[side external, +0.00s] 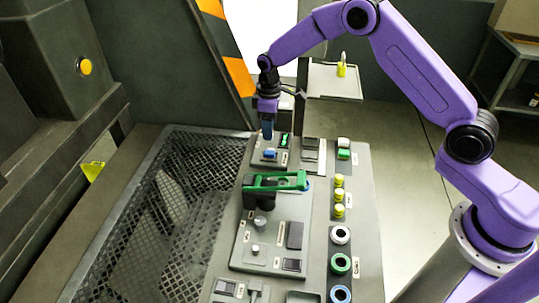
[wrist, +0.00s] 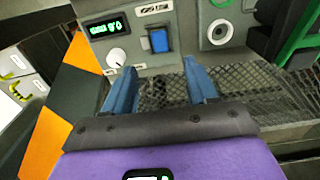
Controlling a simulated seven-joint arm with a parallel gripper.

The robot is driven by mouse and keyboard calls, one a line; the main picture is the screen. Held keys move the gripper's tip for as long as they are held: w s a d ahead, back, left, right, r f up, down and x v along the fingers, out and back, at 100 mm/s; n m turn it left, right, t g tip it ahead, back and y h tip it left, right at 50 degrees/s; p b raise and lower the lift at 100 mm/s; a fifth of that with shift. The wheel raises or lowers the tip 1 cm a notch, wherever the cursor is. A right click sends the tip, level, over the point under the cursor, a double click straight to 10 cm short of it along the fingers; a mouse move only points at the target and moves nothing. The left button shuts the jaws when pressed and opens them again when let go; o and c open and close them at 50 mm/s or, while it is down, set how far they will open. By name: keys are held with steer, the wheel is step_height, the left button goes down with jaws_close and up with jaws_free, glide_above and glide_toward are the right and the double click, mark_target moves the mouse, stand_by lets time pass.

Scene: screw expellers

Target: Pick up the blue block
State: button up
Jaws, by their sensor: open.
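A small blue block (side external: 270,154) sits on the grey control panel, just below my gripper (side external: 267,134) in the side view. In the wrist view the blue block (wrist: 159,40) stands in a dark square frame on the panel. It lies beyond the fingertips, roughly centred between them. My gripper (wrist: 159,67) has two blue fingers spread apart, with nothing between them. The fingers are apart from the block; the exact gap is hard to tell.
A green lit display (wrist: 108,27) and a white knob (wrist: 116,57) are left of the block. A green handle (side external: 275,181) crosses the panel nearer the camera. Several yellow buttons (side external: 339,196) line the right side. Black mesh (side external: 150,230) lies left.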

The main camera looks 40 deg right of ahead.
mark_target(270, 152)
steer(key=shift+f, duration=4.8)
jaws_close()
